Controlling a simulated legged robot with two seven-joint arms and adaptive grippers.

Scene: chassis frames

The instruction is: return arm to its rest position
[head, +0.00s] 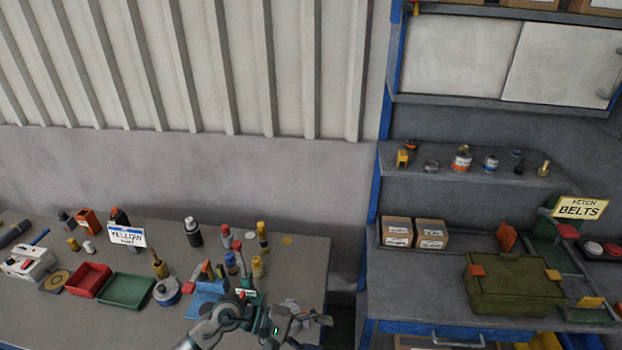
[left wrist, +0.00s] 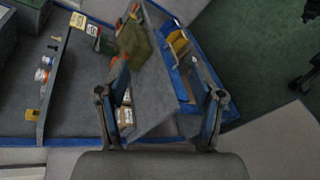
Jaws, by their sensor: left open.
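My left arm comes in at the bottom of the head view, and its gripper (head: 306,316) is over the right front part of the left workbench. In the left wrist view the two fingers of the left gripper (left wrist: 162,92) stand wide apart with nothing held between them. Beyond them are the shelf unit and its open drawer. My right gripper is in neither view.
The left workbench (head: 75,325) carries a red tray (head: 88,280), a green tray (head: 126,291), bottles and a YELLOW PAINT sign (head: 126,236). The blue-edged shelf unit (head: 410,300) at right holds an olive case (head: 512,292) and cardboard boxes (head: 397,232).

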